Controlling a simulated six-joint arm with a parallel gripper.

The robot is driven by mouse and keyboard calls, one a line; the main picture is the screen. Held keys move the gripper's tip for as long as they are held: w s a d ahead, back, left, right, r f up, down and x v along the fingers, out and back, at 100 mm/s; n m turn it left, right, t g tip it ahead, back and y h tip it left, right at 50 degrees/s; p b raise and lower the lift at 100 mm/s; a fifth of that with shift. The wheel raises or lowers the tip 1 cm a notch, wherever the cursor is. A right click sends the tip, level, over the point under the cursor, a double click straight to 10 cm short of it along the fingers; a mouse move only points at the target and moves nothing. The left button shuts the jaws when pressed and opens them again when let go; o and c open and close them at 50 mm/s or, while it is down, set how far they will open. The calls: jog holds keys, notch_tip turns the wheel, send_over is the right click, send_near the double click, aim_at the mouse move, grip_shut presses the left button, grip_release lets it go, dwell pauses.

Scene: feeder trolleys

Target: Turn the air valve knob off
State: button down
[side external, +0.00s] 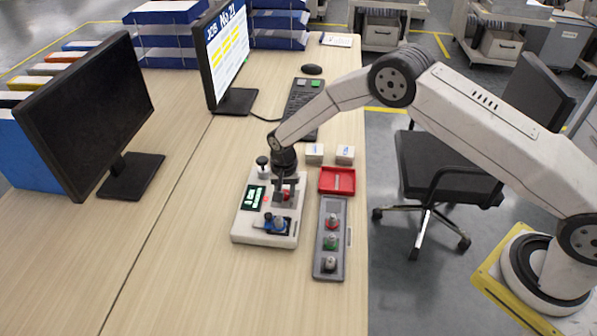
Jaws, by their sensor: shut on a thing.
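A white control box (245,235) stands on the desk. It has a green-lit display (254,197), a black knob (262,161) at its back left and a blue knob or fitting (278,224) on a dark base at its front. My gripper (286,190) points down over the right middle of the box. Its dark fingers are shut on a red knob (288,197), which is partly hidden between them. Which of these is the air valve knob, and how far it is turned, I cannot tell.
Right of the box are a grey button strip (329,270), a red tray (337,181) and two small white boxes (345,153). The front of the desk is clear. An office chair (430,160) stands right.

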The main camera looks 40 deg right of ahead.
jog(key=n, duration=1.1)
jog(key=shift+n, duration=1.7)
jog(key=shift+c, duration=1.6)
grip_release()
jog(key=shift+r, duration=3.95)
